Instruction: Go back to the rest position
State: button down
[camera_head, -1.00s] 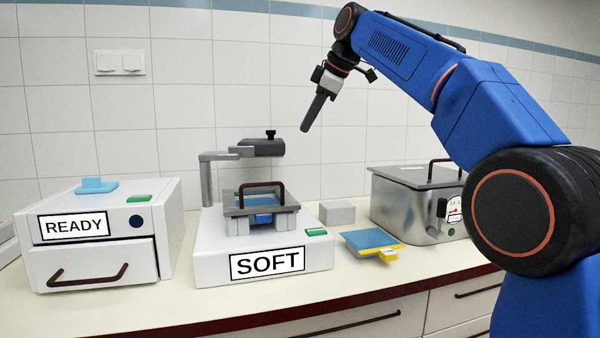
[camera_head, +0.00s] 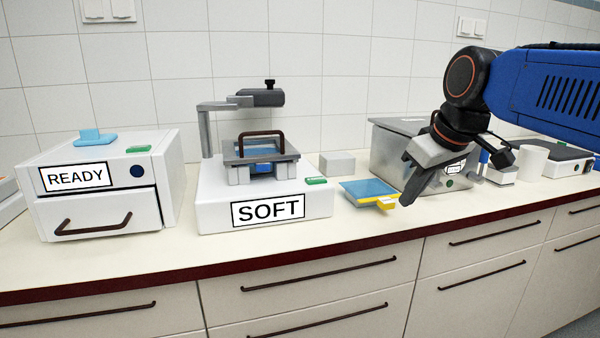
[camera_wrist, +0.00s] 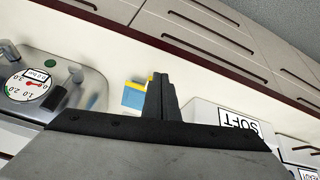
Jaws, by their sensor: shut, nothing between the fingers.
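My gripper (camera_head: 407,189) is in front of the metal box in the head view, pointing down and to the left. Its fingers are together with nothing between them. In the wrist view the closed fingers (camera_wrist: 160,98) stick up over the pale counter. The blue and yellow piece (camera_head: 370,192) lies on the counter just left of the fingertips in the head view. It also shows beside the fingers in the wrist view (camera_wrist: 135,95). I cannot tell how high the gripper is above the counter.
The metal box (camera_head: 390,155) with a gauge is partly hidden behind my gripper. The SOFT machine (camera_head: 215,205) and the READY drawer box (camera_head: 165,195) stand to the left. A small grey block (camera_head: 337,163) and a white cup (camera_head: 532,160) also stand on the counter (camera_head: 300,240).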

jog(key=s+d+f+m+h, duration=0.1)
jog(key=s+d+f+m, duration=0.2)
jog(key=s+f, duration=0.5)
jog(key=s+d+f+m, duration=0.2)
jog(key=s+f, duration=0.7)
jog(key=f, duration=0.6)
jog(key=shift+s+d+m+g+h, duration=0.3)
jog(key=shift+d+m+h, duration=0.1)
jog(key=shift+d, duration=0.4)
